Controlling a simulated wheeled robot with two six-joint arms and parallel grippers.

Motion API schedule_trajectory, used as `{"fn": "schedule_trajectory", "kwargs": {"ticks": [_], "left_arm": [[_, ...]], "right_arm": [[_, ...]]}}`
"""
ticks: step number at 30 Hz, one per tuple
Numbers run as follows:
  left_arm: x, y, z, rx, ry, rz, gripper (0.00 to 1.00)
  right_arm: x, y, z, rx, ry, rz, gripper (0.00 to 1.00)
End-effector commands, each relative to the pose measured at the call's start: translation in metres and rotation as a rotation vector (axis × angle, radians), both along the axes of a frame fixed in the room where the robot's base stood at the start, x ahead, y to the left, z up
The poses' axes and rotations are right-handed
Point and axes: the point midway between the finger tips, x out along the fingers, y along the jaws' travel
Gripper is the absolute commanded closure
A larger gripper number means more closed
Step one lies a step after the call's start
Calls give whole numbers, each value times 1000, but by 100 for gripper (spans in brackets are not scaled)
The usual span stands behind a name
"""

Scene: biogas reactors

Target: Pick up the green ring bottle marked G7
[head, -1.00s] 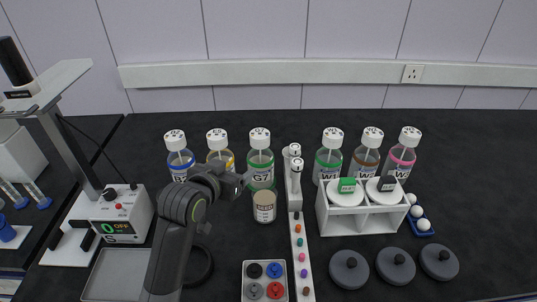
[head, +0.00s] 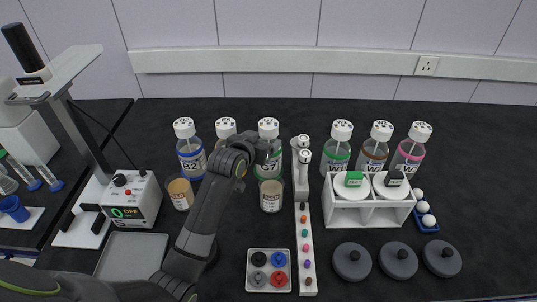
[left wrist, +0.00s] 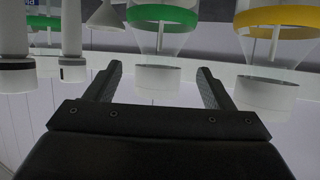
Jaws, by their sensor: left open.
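The green ring bottle marked G7 (head: 268,128) stands upright in the back row, with a white cap and a green band. My left gripper (head: 263,150) is at its front and partly hides the label. In the left wrist view, which shows the scene upside down, my open fingers (left wrist: 157,88) stand either side of the bottle's white cap (left wrist: 157,79). The green ring (left wrist: 162,14) shows beyond them. I cannot tell whether the fingers touch the glass. My right gripper is not in view.
A jar (head: 271,196) stands just in front of G7. A grey rack with white-capped tubes (head: 301,175) is close on the right. W-marked bottles (head: 338,148) stand beyond it.

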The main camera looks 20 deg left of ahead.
Motion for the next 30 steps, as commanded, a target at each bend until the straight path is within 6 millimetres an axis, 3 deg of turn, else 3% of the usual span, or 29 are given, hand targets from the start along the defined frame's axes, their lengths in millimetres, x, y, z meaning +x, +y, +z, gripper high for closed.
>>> {"fn": "schedule_trajectory", "kwargs": {"ticks": [8, 21, 30], "left_arm": [[11, -2, -4, 0, 1, 0, 24], [49, -7, -24, 0, 1, 0, 24], [53, -7, -26, 0, -1, 0, 24]], "right_arm": [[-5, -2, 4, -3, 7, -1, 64], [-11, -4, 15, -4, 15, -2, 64], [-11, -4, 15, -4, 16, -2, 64]]}}
